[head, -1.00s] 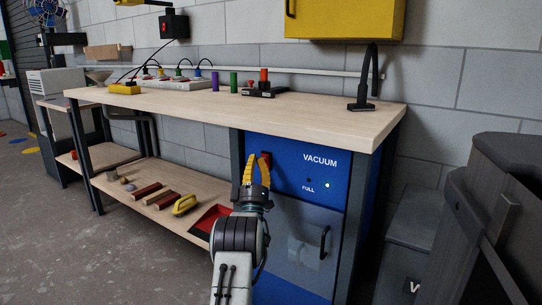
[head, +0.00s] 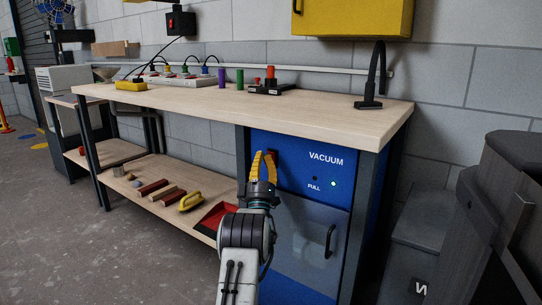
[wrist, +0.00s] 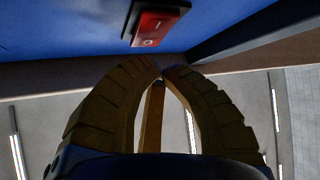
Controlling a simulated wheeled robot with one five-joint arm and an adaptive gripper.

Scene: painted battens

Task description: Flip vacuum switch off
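The blue vacuum cabinet (head: 300,168) is built in under the right end of the workbench, with a lit whitish-green light (head: 333,183) on its panel. Its red rocker switch (wrist: 157,25) sits in a black frame with white marks on it. In the head view the switch (head: 273,155) is partly hidden behind my gripper. My gripper (head: 263,154) has yellow fingers with their tips together and nothing between them. In the wrist view the fingertips (wrist: 162,72) are just below the switch, with a gap between. I cannot tell which way the rocker is tilted.
The workbench top (head: 320,112) overhangs the panel. A lower shelf (head: 150,172) to the left holds wooden blocks, a yellow-handled brush (head: 190,201) and a red tray (head: 212,222). A dark grey bin (head: 500,220) stands at the right.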

